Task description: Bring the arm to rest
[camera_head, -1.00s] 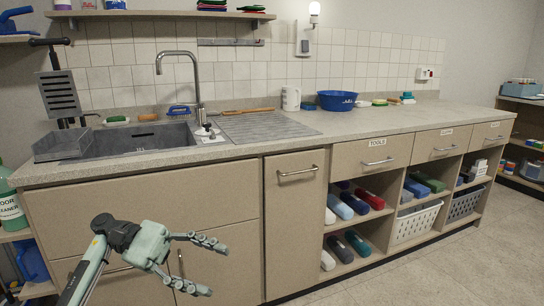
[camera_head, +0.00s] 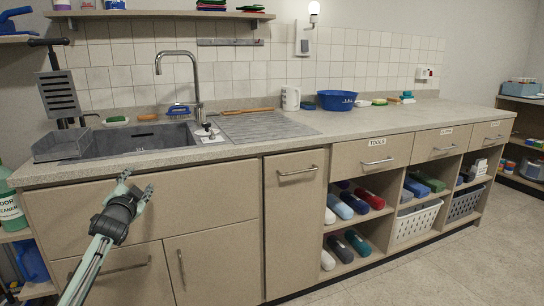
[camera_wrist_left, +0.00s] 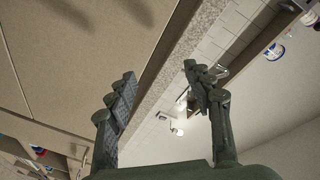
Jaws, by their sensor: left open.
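My left gripper (camera_head: 136,187) is in front of the cabinet fronts below the sink, at the lower left of the head view. Its fingers point up toward the counter edge. In the left wrist view the two fingers (camera_wrist_left: 157,88) stand apart with nothing between them, so it is open and empty. My left arm comes in from the bottom left. My right gripper is in neither view.
The counter (camera_head: 230,151) with its sink (camera_head: 130,139) and tall faucet (camera_head: 195,80) lies just above and behind the gripper. A green bottle (camera_head: 10,212) stands at the far left. The floor (camera_head: 440,270) is clear at the right.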

